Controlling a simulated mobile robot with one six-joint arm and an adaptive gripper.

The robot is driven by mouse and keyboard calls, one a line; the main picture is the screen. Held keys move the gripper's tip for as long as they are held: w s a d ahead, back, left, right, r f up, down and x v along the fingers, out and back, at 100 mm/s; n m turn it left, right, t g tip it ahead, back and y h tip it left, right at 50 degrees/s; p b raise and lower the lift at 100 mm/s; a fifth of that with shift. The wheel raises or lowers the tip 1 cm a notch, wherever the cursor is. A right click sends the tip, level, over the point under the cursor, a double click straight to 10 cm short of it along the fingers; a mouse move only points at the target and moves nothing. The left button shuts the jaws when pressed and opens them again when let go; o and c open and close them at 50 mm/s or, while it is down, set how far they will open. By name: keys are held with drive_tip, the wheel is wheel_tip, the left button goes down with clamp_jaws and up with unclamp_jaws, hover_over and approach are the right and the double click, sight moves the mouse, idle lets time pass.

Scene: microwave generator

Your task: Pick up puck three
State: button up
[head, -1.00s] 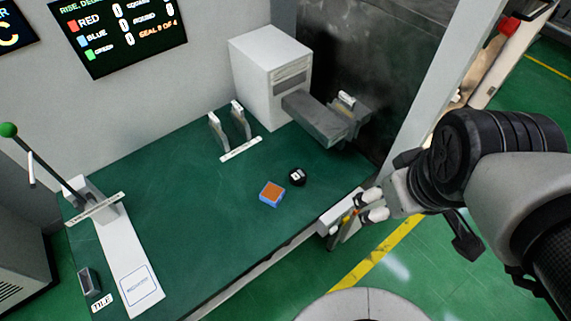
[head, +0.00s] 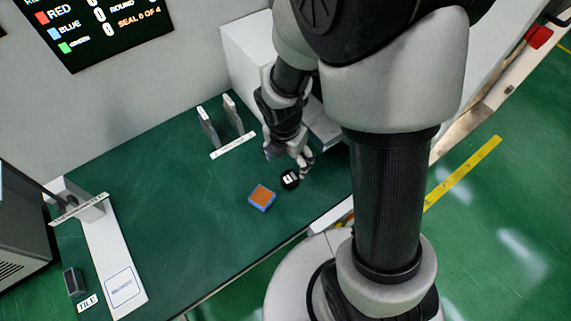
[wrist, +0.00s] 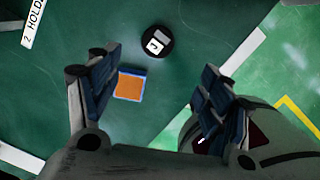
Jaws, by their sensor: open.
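A black round puck (head: 290,180) with a white label lies on the green table. I cannot read its mark for certain. In the wrist view the puck (wrist: 153,43) sits ahead of the fingertips, at a spot between their lines. My gripper (head: 288,157) is open and empty, pointing down just behind the puck in the head view. The finger pads show at both sides of the wrist view (wrist: 157,85). I see no contact with the puck.
A blue square block with an orange top (head: 262,197) lies close beside the puck; it also shows between my fingers in the wrist view (wrist: 130,85). A pair of upright plates (head: 222,122) stands behind. A white box machine (head: 247,55) is partly hidden by my arm.

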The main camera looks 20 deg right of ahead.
drive_tip(key=b, duration=0.4)
hover_over(290, 178)
drive_tip(key=f, duration=0.8)
drive_tip(key=shift+s+a, duration=0.15)
drive_tip(key=shift+s, duration=0.1)
drive_tip(key=f+b, duration=0.3)
drive_tip(key=f, duration=0.2)
drive_tip(key=shift+w+f, duration=0.2)
drive_tip(key=shift+r, duration=0.1)
drive_tip(key=shift+c, duration=0.4)
drive_tip(key=c, duration=1.1)
